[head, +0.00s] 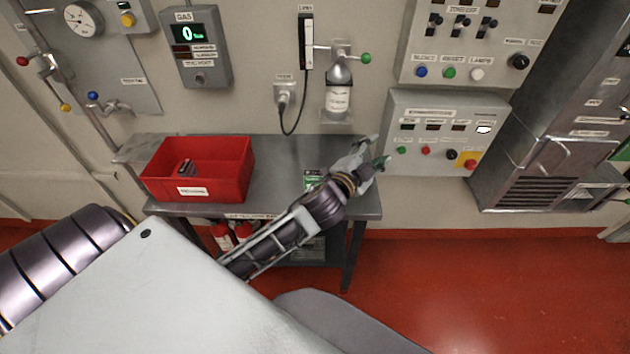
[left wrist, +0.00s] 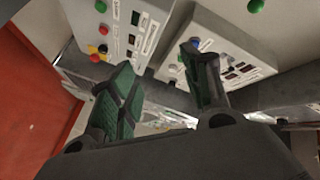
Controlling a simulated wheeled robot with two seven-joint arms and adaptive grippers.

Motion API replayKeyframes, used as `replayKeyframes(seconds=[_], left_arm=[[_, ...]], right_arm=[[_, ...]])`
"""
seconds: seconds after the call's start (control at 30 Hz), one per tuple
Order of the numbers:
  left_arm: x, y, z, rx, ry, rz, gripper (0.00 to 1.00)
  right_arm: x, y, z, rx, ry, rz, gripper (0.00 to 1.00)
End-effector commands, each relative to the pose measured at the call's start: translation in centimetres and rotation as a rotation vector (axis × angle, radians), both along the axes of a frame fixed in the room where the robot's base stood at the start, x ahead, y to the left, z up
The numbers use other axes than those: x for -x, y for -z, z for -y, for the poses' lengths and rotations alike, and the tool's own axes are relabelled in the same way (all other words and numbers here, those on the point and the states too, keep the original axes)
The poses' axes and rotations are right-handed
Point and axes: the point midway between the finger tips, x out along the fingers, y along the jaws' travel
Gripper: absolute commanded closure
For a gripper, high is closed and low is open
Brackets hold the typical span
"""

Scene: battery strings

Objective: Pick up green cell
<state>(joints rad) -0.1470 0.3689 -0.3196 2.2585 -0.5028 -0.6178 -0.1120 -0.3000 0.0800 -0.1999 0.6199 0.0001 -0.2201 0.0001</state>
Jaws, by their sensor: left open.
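A green cell (head: 313,177) with a pale label stands on the grey bench, just left of my left gripper's wrist in the head view. My left forearm partly hides its lower part. My left gripper (head: 379,152) is open and empty, near the bench's right end and pointing up to the right, past the cell. The left wrist view shows its two green-padded fingers (left wrist: 163,88) spread apart with nothing between them. I cannot make out the green cell in that view. My right gripper is not in view.
A red bin (head: 226,183) on the left of the bench (head: 278,150) holds a dark object (head: 186,167). A gas bottle (head: 339,96) hangs on the wall behind the bench. A button panel (head: 441,133) is on the wall to the right of my left gripper.

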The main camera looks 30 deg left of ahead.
Motion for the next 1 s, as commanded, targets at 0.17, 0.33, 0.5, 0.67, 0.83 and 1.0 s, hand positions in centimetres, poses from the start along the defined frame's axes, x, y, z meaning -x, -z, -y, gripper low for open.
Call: replayKeyframes(seconds=[0.17, 0.33, 0.5, 0.67, 0.83, 1.0], left_arm=[[-1.1, -4.7, 2.8, -0.139, 0.112, 0.198, 0.52], [-1.2, -8.2, 5.8, -0.274, 0.224, 0.374, 0.52], [-0.6, -10.8, 8.9, -0.421, 0.343, 0.539, 0.52], [0.5, -12.2, 11.6, -0.566, 0.459, 0.680, 0.52], [1.8, -12.5, 14.2, -0.726, 0.590, 0.815, 0.52], [3.1, -11.7, 16.2, -0.896, 0.727, 0.931, 0.52]], right_arm=[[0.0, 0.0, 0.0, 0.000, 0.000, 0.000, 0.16], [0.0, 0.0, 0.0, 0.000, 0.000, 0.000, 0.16], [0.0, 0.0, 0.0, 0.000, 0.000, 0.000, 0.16], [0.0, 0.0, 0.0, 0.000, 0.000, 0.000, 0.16], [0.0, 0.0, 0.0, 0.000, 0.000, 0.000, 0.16], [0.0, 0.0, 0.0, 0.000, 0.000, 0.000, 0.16]])
